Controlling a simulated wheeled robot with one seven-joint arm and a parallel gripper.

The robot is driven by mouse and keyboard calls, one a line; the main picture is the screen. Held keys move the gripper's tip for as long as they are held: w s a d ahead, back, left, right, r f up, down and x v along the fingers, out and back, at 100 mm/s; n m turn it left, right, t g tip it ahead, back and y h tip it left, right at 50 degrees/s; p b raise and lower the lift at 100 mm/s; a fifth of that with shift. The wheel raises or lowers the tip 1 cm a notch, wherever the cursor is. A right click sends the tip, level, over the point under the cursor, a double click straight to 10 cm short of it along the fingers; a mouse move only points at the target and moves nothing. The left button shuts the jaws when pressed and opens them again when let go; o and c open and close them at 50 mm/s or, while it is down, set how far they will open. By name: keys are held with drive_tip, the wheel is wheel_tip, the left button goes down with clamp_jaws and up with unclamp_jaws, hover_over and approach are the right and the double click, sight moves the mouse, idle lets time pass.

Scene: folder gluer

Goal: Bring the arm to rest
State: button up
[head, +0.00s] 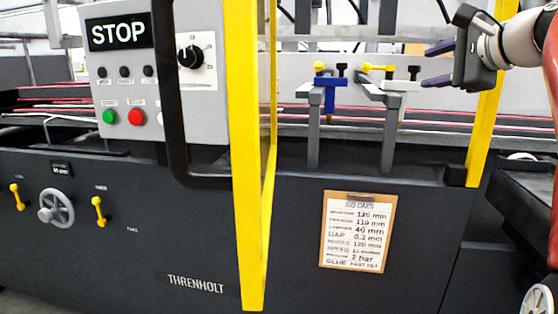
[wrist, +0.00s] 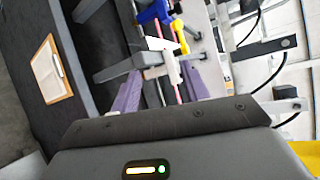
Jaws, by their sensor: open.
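My gripper (head: 438,64) is at the upper right of the head view, reaching left from my arm. Its two purple fingers are apart, with nothing seen between them in the head view. To its left are a white clamp-like part (head: 401,86) with a yellow knob and a blue one (head: 330,82), both on grey brackets. In the wrist view the purple fingers (wrist: 158,94) point toward the white part (wrist: 158,60), with the blue part (wrist: 155,12) beyond it. I cannot tell whether the fingers touch the white part.
A yellow guard frame (head: 247,150) with a black handle (head: 170,100) stands before the dark machine. A control panel (head: 150,75) with a STOP sign is at the left. A job card (head: 358,232) hangs on the front panel. A handwheel (head: 56,209) sits lower left.

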drive_tip(key=s+a+f+n+g+h, duration=0.1)
drive_tip(key=s+a+f+n+g, duration=0.15)
drive_tip(key=a+f, duration=0.45)
drive_tip(key=s+a+f+n+g+h, duration=0.15)
drive_tip(key=s+a+f+n, duration=0.3)
drive_tip(key=f, duration=0.55)
drive_tip(key=s+a+f+n+g+h, duration=0.1)
drive_tip(key=s+f+n+g, duration=0.1)
drive_tip(key=s+f+n, duration=0.3)
drive_tip(key=s+a+f+n+g+h, duration=0.1)
drive_tip(key=s+f+n, duration=0.4)
drive_tip(key=s+f, duration=0.8)
wheel_tip(320, 180, down, 7)
drive_tip(key=shift+s+a+r+g, duration=0.2)
drive_tip(key=shift+s+g, duration=0.15)
drive_tip(key=shift+g, duration=0.35)
